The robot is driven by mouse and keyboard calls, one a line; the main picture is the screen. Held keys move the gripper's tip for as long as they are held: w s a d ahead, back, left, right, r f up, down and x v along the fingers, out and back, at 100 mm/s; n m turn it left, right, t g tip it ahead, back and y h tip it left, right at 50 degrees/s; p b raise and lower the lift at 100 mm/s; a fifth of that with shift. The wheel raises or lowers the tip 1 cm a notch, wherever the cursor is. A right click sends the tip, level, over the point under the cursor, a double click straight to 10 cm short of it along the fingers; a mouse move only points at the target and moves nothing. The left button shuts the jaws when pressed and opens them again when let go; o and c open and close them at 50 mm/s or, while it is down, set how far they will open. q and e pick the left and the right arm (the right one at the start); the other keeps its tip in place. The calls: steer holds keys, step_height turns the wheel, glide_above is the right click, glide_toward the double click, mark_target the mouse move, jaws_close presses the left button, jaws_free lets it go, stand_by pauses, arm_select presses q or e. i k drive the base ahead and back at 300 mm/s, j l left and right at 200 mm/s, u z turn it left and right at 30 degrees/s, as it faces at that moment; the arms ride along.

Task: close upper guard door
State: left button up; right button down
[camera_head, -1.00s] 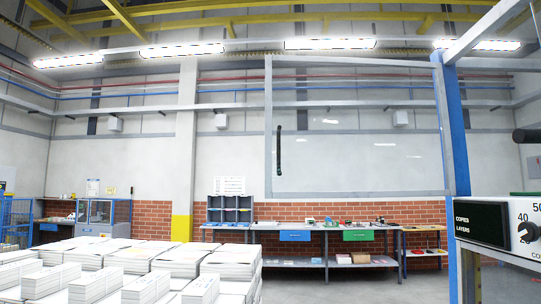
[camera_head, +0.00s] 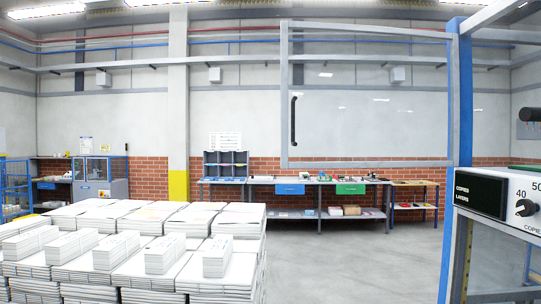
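The upper guard door is a clear panel in a grey frame (camera_head: 285,70), seen in the head view right of centre. It is hinged or joined near a blue post (camera_head: 461,150) on the right; the exact joint cannot be told. A black vertical handle (camera_head: 293,121) is on the panel's left side. The door's frame spans the view in front of the far wall, and its bottom rail (camera_head: 370,164) hangs above the workbench behind. Neither of my grippers shows in the head view.
A control panel (camera_head: 495,200) with a black display and knob is at the right edge. A workbench (camera_head: 330,185) with drawers stands at the far wall. The grey floor between is clear.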

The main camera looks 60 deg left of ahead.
mark_target(453, 38)
steer(key=j+u, duration=0.1)
steer(key=u, duration=1.4)
steer(key=i+u, duration=0.2)
steer(key=u, duration=0.25)
steer(key=i+u, duration=0.25)
steer(key=u, duration=0.2)
steer(key=i+l+u, duration=0.15)
steer(key=u, duration=0.3)
steer(key=i+l+u, duration=0.3)
steer(key=i+l, duration=0.45)
